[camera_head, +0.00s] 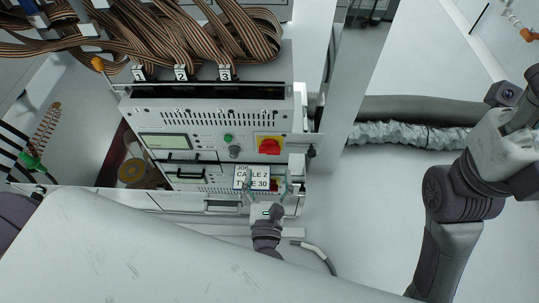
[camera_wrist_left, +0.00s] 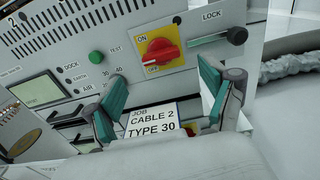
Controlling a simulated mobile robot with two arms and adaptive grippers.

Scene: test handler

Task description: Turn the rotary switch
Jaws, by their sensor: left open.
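A red rotary knob on a yellow plate (camera_head: 269,146) is on the front panel of the grey test unit. In the left wrist view the red knob (camera_wrist_left: 161,51) has ON and OFF marks; its setting is unclear. A smaller grey knob (camera_head: 235,152) sits left of it. In the left wrist view, marks 30 and 40 show beside the left finger, and that grey knob is hidden. My left gripper (camera_head: 266,182) is open and empty below the red knob, and its teal-padded fingers (camera_wrist_left: 160,74) stand apart from it. My right gripper is outside the picture; only its arm shows at right.
A job card (camera_head: 253,178) reading CABLE 2 TYPE 30 lies behind my left fingers. A green button (camera_head: 228,138) and a LOCK lever (camera_wrist_left: 212,38) flank the red knob. Brown ribbon cables (camera_head: 190,40) crowd the top. A grey hose (camera_head: 420,108) runs at right.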

